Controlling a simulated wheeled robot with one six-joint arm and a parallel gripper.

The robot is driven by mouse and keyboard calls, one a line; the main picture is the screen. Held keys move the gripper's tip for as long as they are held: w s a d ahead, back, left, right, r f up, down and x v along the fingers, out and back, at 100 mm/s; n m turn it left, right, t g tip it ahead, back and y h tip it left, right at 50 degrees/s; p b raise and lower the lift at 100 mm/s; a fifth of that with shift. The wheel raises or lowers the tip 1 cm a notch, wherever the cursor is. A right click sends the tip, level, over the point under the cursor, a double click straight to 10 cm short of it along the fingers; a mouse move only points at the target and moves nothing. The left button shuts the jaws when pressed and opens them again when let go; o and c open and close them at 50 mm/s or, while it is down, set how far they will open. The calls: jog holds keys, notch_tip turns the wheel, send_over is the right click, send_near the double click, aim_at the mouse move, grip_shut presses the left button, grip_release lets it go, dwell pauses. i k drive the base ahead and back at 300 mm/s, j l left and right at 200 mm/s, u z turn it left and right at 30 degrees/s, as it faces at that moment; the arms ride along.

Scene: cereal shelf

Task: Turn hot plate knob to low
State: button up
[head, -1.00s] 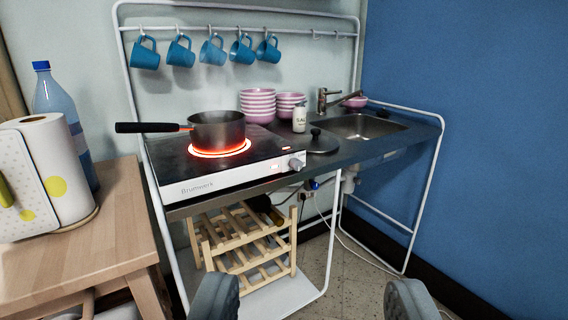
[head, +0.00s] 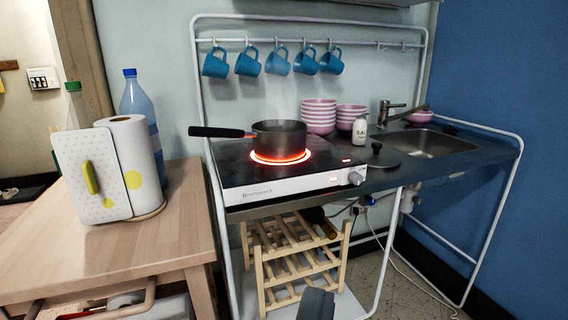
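The hot plate (head: 250,187) sits on the left of the dark counter, with its white front panel facing me. Its small grey knob (head: 356,178) is at the right end of that panel, beside a lit red display. The burner ring (head: 258,158) glows orange-red under a dark saucepan (head: 280,136) whose handle points left. My gripper (head: 316,300) is at the bottom edge of the view, its fingers together with nothing seen between them. It appears below the knob and apart from it. The knob's pointer and marks are too small to read.
A wooden table (head: 130,232) on the left holds a paper towel roll (head: 143,160) and bottles. A wooden rack (head: 300,265) stands beneath the counter. A salt shaker (head: 359,132) and black lid (head: 384,156) sit right of the hot plate. The front of the knob is clear.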

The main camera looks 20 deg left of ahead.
aim_at(355, 178)
jog(key=l, duration=0.7)
jog(key=i+l, duration=0.15)
jog(key=l, duration=0.5)
jog(key=u, duration=0.05)
